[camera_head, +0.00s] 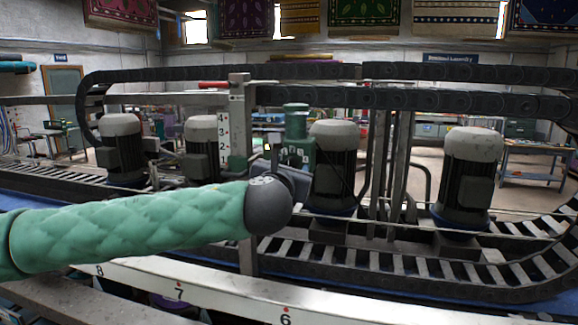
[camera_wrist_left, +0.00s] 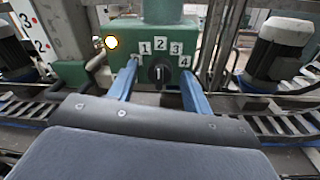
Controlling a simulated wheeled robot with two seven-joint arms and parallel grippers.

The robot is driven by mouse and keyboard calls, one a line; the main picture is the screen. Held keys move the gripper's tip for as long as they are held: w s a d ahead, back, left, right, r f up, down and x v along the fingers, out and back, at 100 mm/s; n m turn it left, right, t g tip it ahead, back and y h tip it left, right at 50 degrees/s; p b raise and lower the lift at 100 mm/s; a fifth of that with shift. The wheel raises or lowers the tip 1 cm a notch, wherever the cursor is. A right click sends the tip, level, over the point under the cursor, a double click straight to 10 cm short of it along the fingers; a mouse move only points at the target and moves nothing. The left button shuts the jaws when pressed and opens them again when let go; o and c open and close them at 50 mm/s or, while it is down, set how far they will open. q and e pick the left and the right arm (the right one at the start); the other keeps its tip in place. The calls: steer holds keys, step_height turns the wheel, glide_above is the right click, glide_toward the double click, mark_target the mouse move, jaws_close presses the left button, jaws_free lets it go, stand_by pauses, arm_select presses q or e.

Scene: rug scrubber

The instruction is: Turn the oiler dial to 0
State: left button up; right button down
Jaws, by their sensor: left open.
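The green oiler (camera_head: 297,125) stands on the machine rail in the middle of the head view; its box front (camera_wrist_left: 83,72) fills the upper middle of the left wrist view. The oiler dial (camera_wrist_left: 158,73) is a small black knob with an upright white mark. My left gripper (camera_wrist_left: 160,77) is open, with one blue-grey finger on each side of the dial. I cannot tell whether the fingers touch it. In the head view the left gripper (camera_head: 287,176) is partly hidden by its wrist.
A small bright yellow-white round thing (camera_wrist_left: 111,42) sits left of the plates. Motors (camera_head: 333,165) with grey caps stand on both sides of the oiler. A white numbered rail (camera_head: 230,295) runs in front, and a black cable chain (camera_head: 440,98) passes behind.

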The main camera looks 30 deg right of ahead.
arm_select(q)
steer(key=c, duration=1)
steer(key=shift+o, duration=0.2)
arm_select(e)
steer(key=shift+f, duration=0.15)
step_height(320, 180, down, 4)
steer(key=b, duration=0.4)
steer(key=w+a+r+t+b, duration=0.1)
steer(key=w+a+r+b, duration=0.15)
steer(key=w+b, duration=0.95)
arm_select(q)
steer(key=shift+a+r+n+g+p, duration=0.1)
steer(key=shift+n+g+p, duration=0.2)
steer(key=shift+n, duration=3.1)
steer(key=shift+a+r+n+g+p, duration=0.1)
steer(key=shift+n+g+p, duration=0.2)
steer(key=shift+n, duration=3.1)
arm_select(e)
steer(key=w+a+r, duration=0.4)
steer(key=w+r, duration=0.3)
steer(key=w, duration=0.1)
steer(key=shift+w+r+y, duration=0.25)
steer(key=shift+r+y, duration=0.05)
steer(key=shift+r, duration=0.05)
steer(key=shift+a, duration=0.1)
